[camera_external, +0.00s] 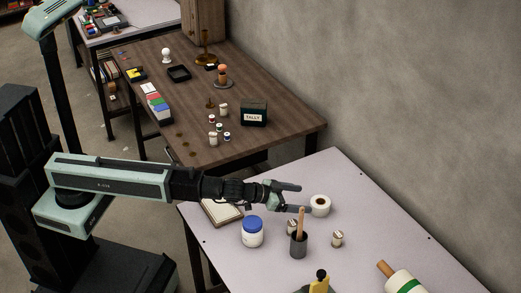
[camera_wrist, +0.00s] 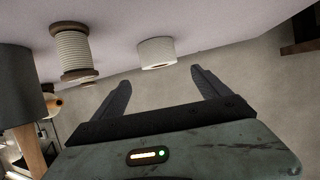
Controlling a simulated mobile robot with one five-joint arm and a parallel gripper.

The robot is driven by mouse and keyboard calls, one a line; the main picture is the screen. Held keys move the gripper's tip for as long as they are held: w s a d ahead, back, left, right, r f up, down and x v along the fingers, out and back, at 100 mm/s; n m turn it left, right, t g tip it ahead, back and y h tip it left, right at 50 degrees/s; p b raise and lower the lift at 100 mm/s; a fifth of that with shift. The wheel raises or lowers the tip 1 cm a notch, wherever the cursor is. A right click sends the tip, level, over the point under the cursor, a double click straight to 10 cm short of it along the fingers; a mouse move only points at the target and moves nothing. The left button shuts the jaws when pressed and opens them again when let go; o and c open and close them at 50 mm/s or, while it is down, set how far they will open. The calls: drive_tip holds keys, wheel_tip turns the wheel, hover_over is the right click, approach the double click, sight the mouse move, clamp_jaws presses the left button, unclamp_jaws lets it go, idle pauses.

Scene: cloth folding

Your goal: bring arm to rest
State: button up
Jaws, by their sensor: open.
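My gripper (camera_external: 299,198) is stretched out level over the light table (camera_external: 375,225) in the external view. Its two fingers are apart with nothing between them. In the wrist view my gripper (camera_wrist: 160,88) also shows spread, empty fingers, and the picture is turned over, with the table top along its upper edge. A white tape roll (camera_external: 320,205) stands just right of the fingertips in the external view. The tape roll (camera_wrist: 157,52) shows beyond the fingers in the wrist view. No cloth can be made out.
A framed board (camera_external: 222,212) lies under my arm. A brown table (camera_external: 280,135) with many items stands behind. The wall is right.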

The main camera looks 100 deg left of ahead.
drive_tip(key=s+d+r+g+h+p, duration=0.1)
drive_tip(key=s+d+r+p, duration=0.1)
drive_tip(key=d+r+p, duration=0.35)
drive_tip(key=s+d+r+p, duration=0.2)
drive_tip(key=r+p, duration=0.4)
drive_tip(key=p, duration=0.4)
drive_tip(key=s+d+f+m+g+h+p, duration=0.2)
drive_tip(key=s+d+g, duration=0.3)
drive_tip(key=s, duration=0.6)
drive_tip(key=s+d+f+m+g+h+p, duration=0.3)
drive_tip(key=s+d+m+g, duration=0.1)
drive_tip(key=s, duration=0.6)
drive_tip(key=shift+s+d+f+g+h, duration=0.2)
drive_tip(key=shift+s+d+g+h, duration=0.15)
drive_tip(key=shift+d+g, duration=0.65)
drive_tip(key=shift+d, duration=0.2)
